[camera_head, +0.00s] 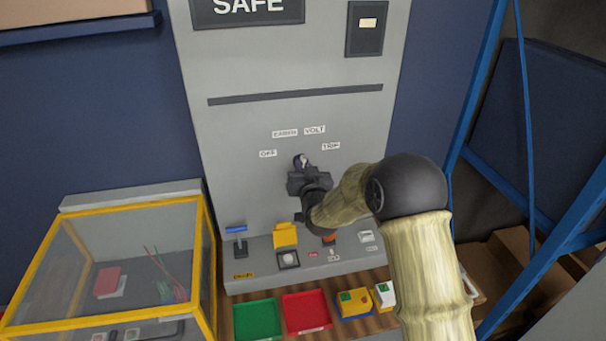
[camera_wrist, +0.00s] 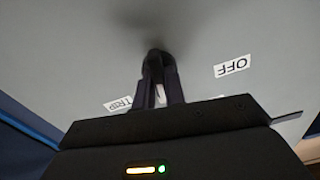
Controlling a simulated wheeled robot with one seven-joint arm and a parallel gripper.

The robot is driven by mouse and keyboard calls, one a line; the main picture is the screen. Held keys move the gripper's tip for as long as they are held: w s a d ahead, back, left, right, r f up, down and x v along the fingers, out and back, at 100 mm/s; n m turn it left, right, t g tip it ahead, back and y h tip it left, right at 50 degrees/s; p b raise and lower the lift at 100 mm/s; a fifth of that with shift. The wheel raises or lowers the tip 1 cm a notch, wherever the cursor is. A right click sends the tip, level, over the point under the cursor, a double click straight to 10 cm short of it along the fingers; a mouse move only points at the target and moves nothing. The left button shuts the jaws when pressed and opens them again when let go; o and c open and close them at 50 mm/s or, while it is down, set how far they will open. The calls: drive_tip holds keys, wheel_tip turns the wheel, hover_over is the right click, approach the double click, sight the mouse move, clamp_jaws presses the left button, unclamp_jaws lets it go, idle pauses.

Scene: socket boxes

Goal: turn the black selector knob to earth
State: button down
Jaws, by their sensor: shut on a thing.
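The black selector knob (camera_head: 299,159) is on the grey panel below and between the printed labels. The labels are OFF (camera_head: 268,153), EARTH (camera_head: 285,133), VOLT (camera_head: 315,130) and TRIP (camera_head: 331,146). My gripper (camera_head: 304,172) is at the panel, shut on the knob. In the wrist view, its two dark fingers (camera_wrist: 160,82) close around the dark knob (camera_wrist: 154,56). There OFF (camera_wrist: 232,66) is at the right and TRIP (camera_wrist: 118,103) at the left, upside down. My fingers cover much of the knob, and I cannot tell which label it points to.
Below on the ledge are a blue-handled switch (camera_head: 237,232) and a yellow cover (camera_head: 285,235). Green (camera_head: 257,319) and red (camera_head: 306,312) trays lie in front. A yellow-framed clear box (camera_head: 118,214) stands left; a blue rack post (camera_head: 476,85) stands right.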

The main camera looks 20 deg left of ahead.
drive_tip(key=n+b, duration=0.2)
drive_tip(key=b, duration=0.1)
drive_tip(key=n+b, duration=0.2)
drive_tip(key=shift+f, duration=0.25)
drive_tip(key=shift+r+n+b, duration=0.15)
drive_tip(key=shift+n+b, duration=1.05)
drive_tip(key=shift+b, duration=0.05)
drive_tip(key=shift+r, duration=0.1)
drive_tip(key=c, duration=1.5)
unclamp_jaws()
drive_tip(key=shift+o, duration=0.2)
drive_tip(key=shift+s, duration=0.15)
drive_tip(key=b+v, duration=0.4)
drive_tip(key=v, duration=1.3)
drive_tip(key=shift+s+b, duration=0.15)
drive_tip(key=shift+b, duration=0.25)
